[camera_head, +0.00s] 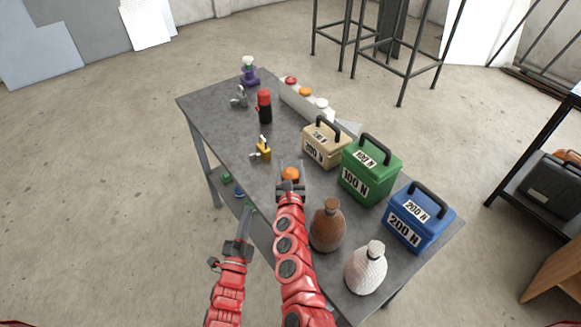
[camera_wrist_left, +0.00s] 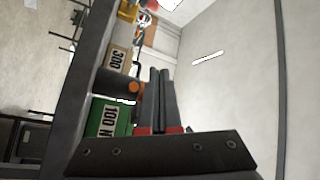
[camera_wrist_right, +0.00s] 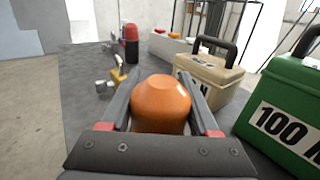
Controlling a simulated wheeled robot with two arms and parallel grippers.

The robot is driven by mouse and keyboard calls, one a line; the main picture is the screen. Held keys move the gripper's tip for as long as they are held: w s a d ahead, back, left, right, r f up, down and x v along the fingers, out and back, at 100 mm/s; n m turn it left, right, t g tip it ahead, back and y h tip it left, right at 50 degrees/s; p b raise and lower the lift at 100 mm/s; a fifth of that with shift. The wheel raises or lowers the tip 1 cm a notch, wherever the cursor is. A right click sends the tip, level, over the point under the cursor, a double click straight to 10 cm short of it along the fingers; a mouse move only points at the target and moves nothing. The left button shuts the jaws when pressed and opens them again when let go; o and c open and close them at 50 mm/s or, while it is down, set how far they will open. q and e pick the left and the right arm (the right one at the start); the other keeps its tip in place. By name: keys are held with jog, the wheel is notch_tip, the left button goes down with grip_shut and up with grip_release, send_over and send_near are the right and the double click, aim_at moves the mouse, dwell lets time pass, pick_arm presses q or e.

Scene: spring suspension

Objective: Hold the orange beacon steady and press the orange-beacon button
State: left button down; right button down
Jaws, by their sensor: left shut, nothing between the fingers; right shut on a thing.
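The orange beacon (camera_head: 290,174) is a rounded orange piece near the middle of the grey table (camera_head: 225,125). My right gripper (camera_head: 291,180) is shut on it, one finger on each side, as the right wrist view shows of the beacon (camera_wrist_right: 160,103). Its lower part is hidden there by the gripper. My left gripper (camera_head: 246,215) is shut and empty, beside the table's left edge and apart from the beacon. Its fingers (camera_wrist_left: 162,72) are together in the left wrist view. A pale strip at the back right carries a red, an orange (camera_head: 305,91) and a white dome; I cannot tell whether these are buttons.
Tan (camera_head: 325,146), green (camera_head: 369,170) and blue (camera_head: 419,217) handled weights line the right side. A brown bottle (camera_head: 328,228) and a white bottle (camera_head: 367,269) stand close right of my right arm. A yellow piece (camera_head: 263,152) and a red-black cylinder (camera_head: 264,106) stand farther back.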

pick_arm(q)
jog(key=shift+w+d, duration=0.85)
jog(key=shift+d, duration=0.3)
jog(key=shift+w+d, duration=0.85)
jog(key=shift+d, duration=0.3)
jog(key=shift+w+d, duration=0.85)
jog(key=shift+d, duration=0.3)
jog(key=shift+w+d, duration=0.1)
jog(key=shift+w+d+r, duration=0.1)
jog(key=shift+w+d, duration=0.1)
jog(key=shift+d, duration=0.05)
jog(key=shift+s+a, duration=0.25)
jog(key=shift+s, duration=0.05)
jog(key=shift+a, duration=0.1)
